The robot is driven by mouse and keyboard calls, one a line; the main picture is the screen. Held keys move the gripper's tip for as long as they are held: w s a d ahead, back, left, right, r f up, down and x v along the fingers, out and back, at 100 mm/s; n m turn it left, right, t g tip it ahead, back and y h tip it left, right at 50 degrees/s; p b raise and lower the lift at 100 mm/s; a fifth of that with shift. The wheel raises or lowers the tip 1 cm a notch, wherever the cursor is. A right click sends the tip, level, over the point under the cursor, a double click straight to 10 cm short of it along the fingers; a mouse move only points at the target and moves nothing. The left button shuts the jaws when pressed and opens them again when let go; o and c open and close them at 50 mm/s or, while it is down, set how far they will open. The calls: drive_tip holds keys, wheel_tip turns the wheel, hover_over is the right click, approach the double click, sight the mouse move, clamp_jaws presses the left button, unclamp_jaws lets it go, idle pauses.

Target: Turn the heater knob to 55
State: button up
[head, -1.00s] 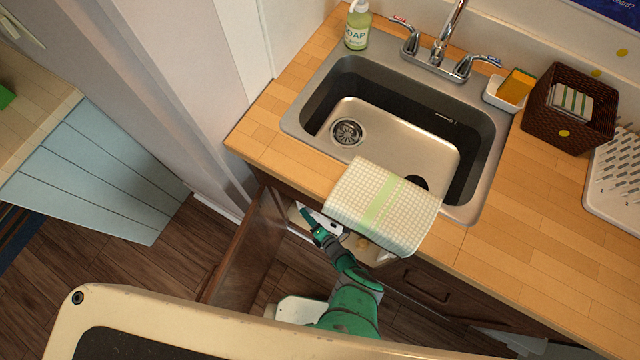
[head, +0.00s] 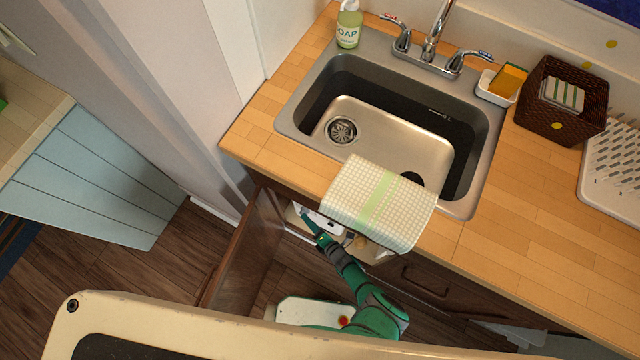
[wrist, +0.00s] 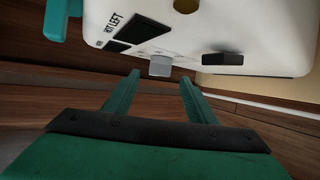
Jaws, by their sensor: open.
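The heater (wrist: 270,25) is a white box with rounded edges at the top of the wrist view. Its underside carries dark panels and printed lettering. A grey knob (wrist: 160,66) and a black knob-like part (wrist: 222,59) stick out from its near edge. I cannot read a number or dial setting. My gripper (wrist: 160,78) is open, its two green fingers pointing at the heater. The grey knob shows between and just beyond the fingertips; I cannot tell whether they touch it. In the head view, my gripper (head: 305,216) reaches into the open cabinet beside the white heater (head: 331,229).
An open cabinet door (head: 243,257) stands left of my arm. The counter (head: 285,160) with a checked towel (head: 380,203) over its edge is above. A drawer front (head: 430,285) is to the right.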

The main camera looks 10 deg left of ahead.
drive_tip(key=v, duration=0.6)
drive_tip(key=shift+r, duration=0.15)
drive_tip(key=shift+s+d, duration=0.1)
drive_tip(key=shift+s, duration=0.05)
drive_tip(key=shift+c, duration=0.4)
